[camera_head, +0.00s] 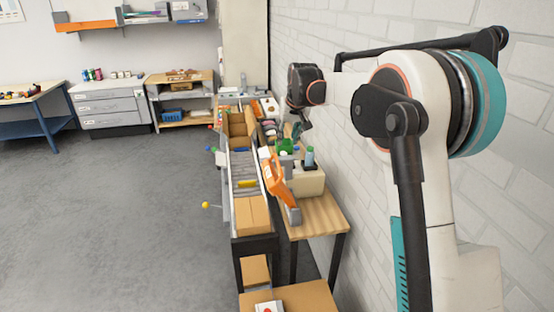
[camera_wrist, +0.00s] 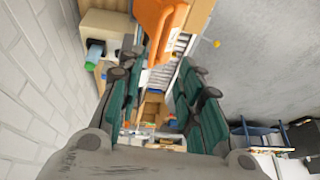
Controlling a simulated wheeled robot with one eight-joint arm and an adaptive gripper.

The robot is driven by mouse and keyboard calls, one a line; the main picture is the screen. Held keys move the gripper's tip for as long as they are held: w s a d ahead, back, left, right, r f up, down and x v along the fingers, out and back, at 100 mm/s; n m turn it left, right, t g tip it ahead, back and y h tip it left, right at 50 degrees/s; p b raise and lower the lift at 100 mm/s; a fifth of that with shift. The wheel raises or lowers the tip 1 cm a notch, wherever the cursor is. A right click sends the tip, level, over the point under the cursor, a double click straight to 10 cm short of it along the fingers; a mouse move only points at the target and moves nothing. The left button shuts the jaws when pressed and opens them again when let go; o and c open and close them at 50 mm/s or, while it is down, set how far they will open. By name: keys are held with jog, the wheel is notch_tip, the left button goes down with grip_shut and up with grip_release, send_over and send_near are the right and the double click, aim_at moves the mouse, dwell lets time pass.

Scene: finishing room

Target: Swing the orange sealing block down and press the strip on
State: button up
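The orange sealing block (camera_head: 272,177) stands tilted up at the right side of the conveyor in the head view. It also shows at the top of the wrist view (camera_wrist: 158,16), ahead of my fingertips. My gripper (camera_wrist: 160,72) is open, with its two green-padded fingers apart and nothing clear between them. In the head view my gripper (camera_head: 301,124) hangs beyond the sealing block, near the wall, and shows only small. An open carton (camera_head: 237,124) stands on the conveyor beyond the rollers. I cannot make out the strip.
The roller conveyor (camera_head: 243,172) runs away from me, with a closed carton (camera_head: 251,215) at its near end. A wooden side table (camera_head: 318,218) holds a beige box (camera_head: 308,181) and bottles, close to the white brick wall (camera_head: 335,150). The grey floor (camera_head: 130,220) at left is clear.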

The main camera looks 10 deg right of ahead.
send_near(279, 164)
jog(key=p+x, duration=0.1)
jog(key=x, duration=0.7)
jog(key=shift+w+f, duration=0.2)
jog(key=shift+w, duration=0.1)
grip_shut()
